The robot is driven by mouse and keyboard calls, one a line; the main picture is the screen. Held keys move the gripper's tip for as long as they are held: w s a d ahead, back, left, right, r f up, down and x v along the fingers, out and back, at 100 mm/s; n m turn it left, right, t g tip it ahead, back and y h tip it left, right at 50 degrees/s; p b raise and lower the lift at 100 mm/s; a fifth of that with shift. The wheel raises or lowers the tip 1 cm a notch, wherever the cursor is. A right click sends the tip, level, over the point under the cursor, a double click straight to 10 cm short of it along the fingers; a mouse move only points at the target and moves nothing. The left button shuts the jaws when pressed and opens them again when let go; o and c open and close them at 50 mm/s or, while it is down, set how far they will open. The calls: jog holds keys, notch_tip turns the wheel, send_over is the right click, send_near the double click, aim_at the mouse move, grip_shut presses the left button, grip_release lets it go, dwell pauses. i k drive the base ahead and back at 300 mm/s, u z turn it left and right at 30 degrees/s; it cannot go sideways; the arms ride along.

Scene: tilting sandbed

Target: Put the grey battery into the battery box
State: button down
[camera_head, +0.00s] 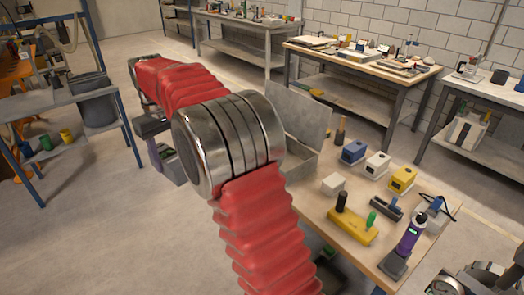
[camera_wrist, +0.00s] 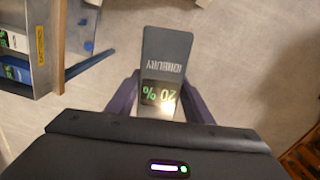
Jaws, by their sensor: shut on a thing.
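The grey battery (camera_wrist: 166,60) is held between the two dark purple fingers of my gripper (camera_wrist: 160,98) in the wrist view. Its small screen reads 20 %, and its lettering appears upside down. The battery hangs over bare floor. In the head view, my gripper (camera_head: 163,155) is partly hidden behind my red-sleeved arm, left of the workbench. A grey metal box with a raised lid (camera_head: 299,112) stands at the bench's left end and looks like the battery box. My arm hides part of it, and its inside is mostly out of sight.
The wooden workbench (camera_head: 325,208) carries blue, white and yellow blocks, a yellow tool and a purple device. In the wrist view, a grey-walled container (camera_wrist: 42,45) with blue things inside stands at the left. Open floor (camera_head: 90,220) lies left of my arm.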

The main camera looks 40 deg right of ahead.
aim_at(288, 168)
jog(key=z, duration=0.15)
jog(key=i, duration=1.25)
jog(key=z, duration=0.5)
